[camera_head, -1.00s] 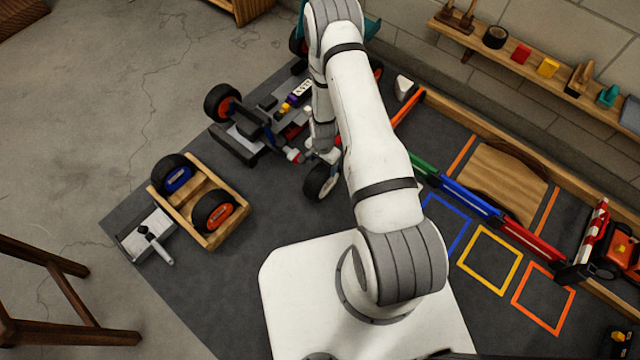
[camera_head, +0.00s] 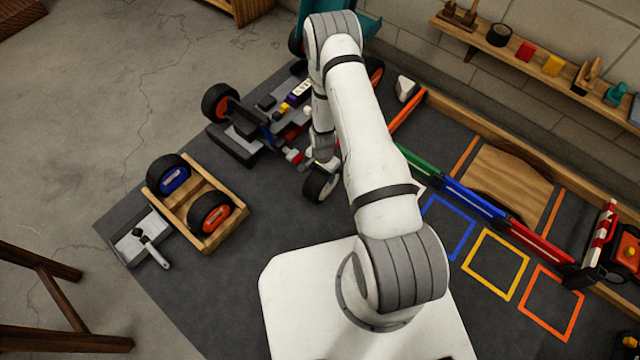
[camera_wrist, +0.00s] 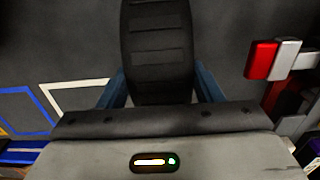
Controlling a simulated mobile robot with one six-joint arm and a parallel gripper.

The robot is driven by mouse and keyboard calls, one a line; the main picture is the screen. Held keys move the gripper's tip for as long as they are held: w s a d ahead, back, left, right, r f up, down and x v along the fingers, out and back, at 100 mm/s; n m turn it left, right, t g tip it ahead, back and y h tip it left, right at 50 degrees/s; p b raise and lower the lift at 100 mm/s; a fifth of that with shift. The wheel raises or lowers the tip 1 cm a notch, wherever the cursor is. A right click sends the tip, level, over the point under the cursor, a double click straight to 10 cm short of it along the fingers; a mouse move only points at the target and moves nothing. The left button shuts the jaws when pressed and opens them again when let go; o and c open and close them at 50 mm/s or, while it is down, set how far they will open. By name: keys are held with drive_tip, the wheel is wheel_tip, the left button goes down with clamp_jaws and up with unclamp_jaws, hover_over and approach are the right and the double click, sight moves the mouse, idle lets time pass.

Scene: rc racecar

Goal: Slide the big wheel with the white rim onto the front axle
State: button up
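The big wheel with the white rim (camera_head: 321,185) is upright in my gripper in the head view. In the wrist view its black tread (camera_wrist: 158,50) stands between my two blue fingers. My gripper (camera_wrist: 160,88) is shut on the tyre. The racecar (camera_head: 265,125) is on the dark mat behind and left of the wheel. A red and light grey axle end (camera_head: 293,156) sticks out of the car toward the wheel; in the wrist view this axle end (camera_wrist: 272,60) is to the right, apart from the tyre. My arm hides part of the car.
A wooden tray (camera_head: 213,240) with a blue-rimmed and an orange-rimmed wheel stands at the left, beside a dustpan and brush (camera_head: 145,238). Coloured barriers (camera_head: 480,205) and square outlines lie at the right. The mat between tray and wheel is clear.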

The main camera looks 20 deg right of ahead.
drive_tip(key=c, duration=0.6)
drive_tip(key=shift+c, duration=0.8)
drive_tip(key=shift+r+p, duration=1.45)
drive_tip(key=shift+r, duration=0.85)
drive_tip(key=shift+w, duration=0.1)
